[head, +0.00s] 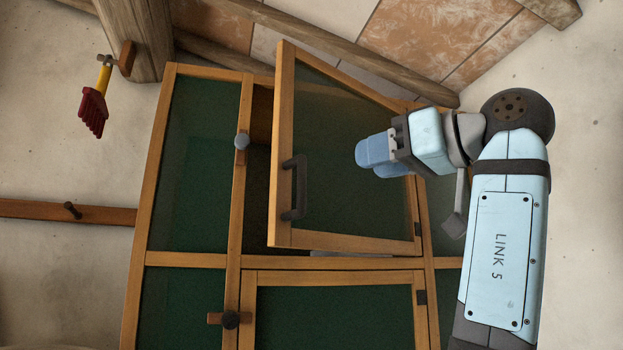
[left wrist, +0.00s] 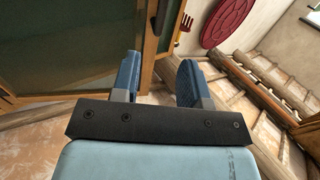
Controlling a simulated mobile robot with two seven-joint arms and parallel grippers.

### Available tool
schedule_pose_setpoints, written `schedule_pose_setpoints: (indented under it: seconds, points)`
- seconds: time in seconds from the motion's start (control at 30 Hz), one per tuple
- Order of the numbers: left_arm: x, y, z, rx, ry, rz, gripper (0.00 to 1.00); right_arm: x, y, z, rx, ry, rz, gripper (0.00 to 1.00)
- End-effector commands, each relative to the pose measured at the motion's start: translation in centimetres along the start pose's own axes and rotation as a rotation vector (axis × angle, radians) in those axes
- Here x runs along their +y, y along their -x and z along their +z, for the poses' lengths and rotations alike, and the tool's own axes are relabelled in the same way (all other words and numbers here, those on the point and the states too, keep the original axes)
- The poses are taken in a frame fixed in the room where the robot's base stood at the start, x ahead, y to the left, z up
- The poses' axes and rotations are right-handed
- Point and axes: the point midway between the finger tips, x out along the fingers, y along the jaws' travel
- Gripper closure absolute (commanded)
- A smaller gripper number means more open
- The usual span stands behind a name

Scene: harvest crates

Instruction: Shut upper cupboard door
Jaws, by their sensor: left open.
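The upper cupboard door (head: 350,150) stands ajar in the head view. It has a wooden frame, a dark green panel and a dark bar handle (head: 293,188) on its left side. It is hinged on the right and its left edge stands out from the cupboard (head: 240,215), showing a dark gap behind. My left gripper (head: 372,156) is in front of the panel's right part, away from the handle. I cannot tell whether it touches the door. In the left wrist view the left gripper's blue fingers (left wrist: 160,78) are apart with nothing between them. My right gripper is not in view.
The lower door (head: 335,310) looks shut. A red brush (head: 93,108) hangs on the wall at left. Wooden beams (head: 340,50) run behind the cupboard. A round red object (left wrist: 228,20) shows in the left wrist view.

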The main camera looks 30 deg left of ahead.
Motion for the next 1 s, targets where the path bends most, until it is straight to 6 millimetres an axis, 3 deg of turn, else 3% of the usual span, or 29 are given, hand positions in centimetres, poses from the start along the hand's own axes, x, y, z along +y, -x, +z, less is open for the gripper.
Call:
schedule_pose_setpoints:
  seconds: [0.23,0.7,1.0]
  points:
    - [-0.4,-2.3,-0.4,-0.006,0.007,-0.006,0.59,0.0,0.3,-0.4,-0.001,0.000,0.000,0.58]
    - [-0.4,-11.6,-0.4,-0.004,0.007,-0.006,0.59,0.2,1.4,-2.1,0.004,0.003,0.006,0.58]
    - [-0.4,-13.6,-0.2,-0.003,0.007,-0.004,0.59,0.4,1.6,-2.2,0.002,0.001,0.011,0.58]
